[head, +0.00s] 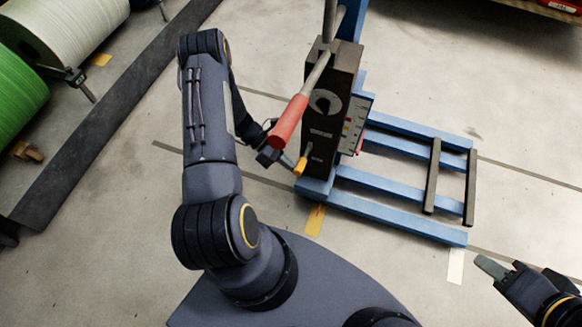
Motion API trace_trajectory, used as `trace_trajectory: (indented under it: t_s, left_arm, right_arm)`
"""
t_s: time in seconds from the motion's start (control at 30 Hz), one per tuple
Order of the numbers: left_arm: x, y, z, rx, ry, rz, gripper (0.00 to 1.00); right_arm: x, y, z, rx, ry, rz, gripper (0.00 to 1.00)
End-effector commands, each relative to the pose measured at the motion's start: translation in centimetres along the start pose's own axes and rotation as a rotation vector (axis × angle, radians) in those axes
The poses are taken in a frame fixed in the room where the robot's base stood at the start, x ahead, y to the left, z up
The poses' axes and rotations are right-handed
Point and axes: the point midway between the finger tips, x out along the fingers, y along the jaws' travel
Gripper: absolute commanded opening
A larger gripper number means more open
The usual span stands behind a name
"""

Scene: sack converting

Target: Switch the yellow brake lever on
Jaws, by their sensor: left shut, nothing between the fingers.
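The yellow brake lever (300,166) sticks out low on the front of a dark control box (321,128). Its short shaft runs up into the box, and its yellow grip points down. My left gripper (271,156) is shut and empty, just left of the yellow grip; I cannot tell if they touch. My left forearm and the red-handled lever partly cover the gripper's surroundings. My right gripper (491,267) is low at the right edge, away from the box; its opening is unclear.
A longer lever with a red handle (288,121) slants across the box, just above my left gripper. A blue frame (400,205) with dark bars extends right of the box. Green and white rolls (70,30) lie at the upper left. Open floor lies between.

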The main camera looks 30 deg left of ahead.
Motion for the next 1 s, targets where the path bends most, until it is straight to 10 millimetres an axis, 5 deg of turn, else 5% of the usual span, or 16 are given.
trace_trajectory:
  t_s: [0.4, 1.0]
  left_arm:
    - [-1.1, -0.1, 2.1, -0.109, -0.005, -0.064, 0.0]
    - [-1.3, 0.1, 2.4, -0.107, -0.004, -0.062, 0.0]
  right_arm:
    - [-0.4, -0.2, -0.2, 0.0, 0.0, 0.0, 0.39]
    - [-0.4, -0.2, -0.2, 0.0, 0.0, 0.0, 0.39]
